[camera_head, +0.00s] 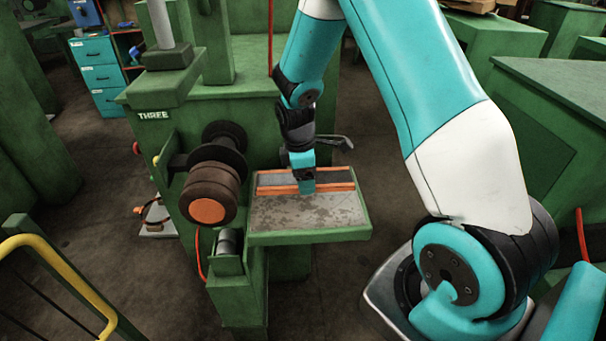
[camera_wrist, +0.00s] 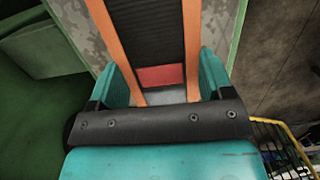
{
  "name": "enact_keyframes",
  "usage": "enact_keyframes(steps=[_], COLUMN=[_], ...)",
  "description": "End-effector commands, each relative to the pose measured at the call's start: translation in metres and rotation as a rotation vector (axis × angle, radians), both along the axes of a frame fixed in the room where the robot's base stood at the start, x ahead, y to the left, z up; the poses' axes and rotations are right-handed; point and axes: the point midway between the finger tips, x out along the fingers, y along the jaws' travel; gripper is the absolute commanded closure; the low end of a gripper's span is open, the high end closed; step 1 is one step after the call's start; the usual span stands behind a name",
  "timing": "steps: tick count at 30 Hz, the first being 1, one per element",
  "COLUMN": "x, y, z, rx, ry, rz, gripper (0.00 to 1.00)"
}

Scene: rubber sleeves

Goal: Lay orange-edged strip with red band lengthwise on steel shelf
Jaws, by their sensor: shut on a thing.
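The orange-edged strip (camera_head: 335,187) has a dark ribbed middle, and in the wrist view (camera_wrist: 143,40) a red band (camera_wrist: 160,76) crosses it close to my jaws. In the head view it lies along the long side of the steel shelf (camera_head: 305,214), over its rear half. It looks level, on or just above the plate; I cannot tell if it touches. My gripper (camera_head: 304,185) points down and is shut across the strip's width, one finger outside each orange edge. It also shows in the wrist view (camera_wrist: 163,88). The red band is hidden in the head view.
The shelf has a raised green rim (camera_head: 310,237) and a worn, bare front half. A green machine marked THREE with a brown roller (camera_head: 210,192) stands just left of it. Another green cabinet (camera_head: 540,130) is at right. A yellow rail (camera_head: 60,260) is at lower left.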

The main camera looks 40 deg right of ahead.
Motion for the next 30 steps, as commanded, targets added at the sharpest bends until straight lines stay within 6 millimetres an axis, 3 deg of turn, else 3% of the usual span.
enact_keyframes(steps=[17,30], x=[0.001,0.005], y=[0.0,-0.004], z=[-0.005,-0.023], rx=[0.0,0.0], ry=[-0.001,-0.001], rz=[0.001,0.001], gripper=[0.51,0.51])
